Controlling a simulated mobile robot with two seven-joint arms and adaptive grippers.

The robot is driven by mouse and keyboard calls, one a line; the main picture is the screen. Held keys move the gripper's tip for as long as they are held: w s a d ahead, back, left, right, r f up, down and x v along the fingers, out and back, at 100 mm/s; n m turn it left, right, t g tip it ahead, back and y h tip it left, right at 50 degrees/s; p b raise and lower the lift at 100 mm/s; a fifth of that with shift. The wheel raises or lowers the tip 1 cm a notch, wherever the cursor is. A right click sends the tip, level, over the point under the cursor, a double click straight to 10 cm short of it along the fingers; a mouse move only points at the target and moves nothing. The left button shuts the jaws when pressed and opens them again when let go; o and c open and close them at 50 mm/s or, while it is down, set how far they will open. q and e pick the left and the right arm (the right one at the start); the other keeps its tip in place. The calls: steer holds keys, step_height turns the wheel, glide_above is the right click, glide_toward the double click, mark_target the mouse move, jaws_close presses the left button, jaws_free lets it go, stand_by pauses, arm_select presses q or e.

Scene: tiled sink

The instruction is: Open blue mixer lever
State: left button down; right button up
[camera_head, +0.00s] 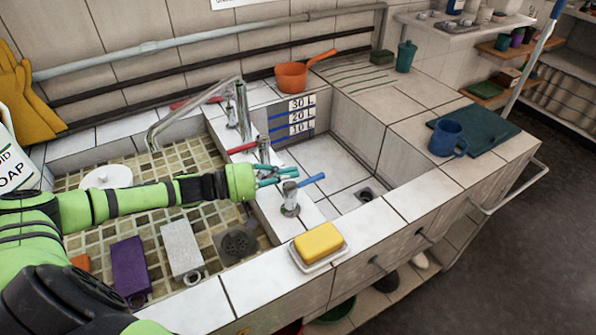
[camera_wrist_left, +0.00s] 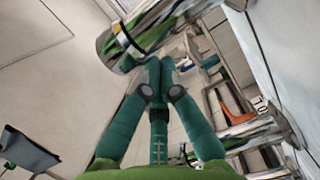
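The blue mixer lever (camera_head: 311,180) sticks out to the right from the top of a short chrome mixer body (camera_head: 290,198) on the sink's divider. My left gripper (camera_head: 288,173) has teal fingers and is just left of and behind the lever, close above the mixer body. Its fingertips come together in the left wrist view (camera_wrist_left: 160,65), with nothing clear between them. Whether they touch the mixer is not clear. A chrome cylinder (camera_wrist_left: 125,45) shows close beyond the fingertips there. My right gripper is not in view.
Red levers (camera_head: 242,148) and a chrome spout (camera_head: 190,105) stand behind the gripper. A yellow sponge (camera_head: 318,240) on a white dish lies in front of the mixer. The right basin (camera_head: 335,165) is empty. A blue mug (camera_head: 447,138) stands at the right.

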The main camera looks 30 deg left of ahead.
arm_select(q)
steer(key=shift+x, duration=1.2)
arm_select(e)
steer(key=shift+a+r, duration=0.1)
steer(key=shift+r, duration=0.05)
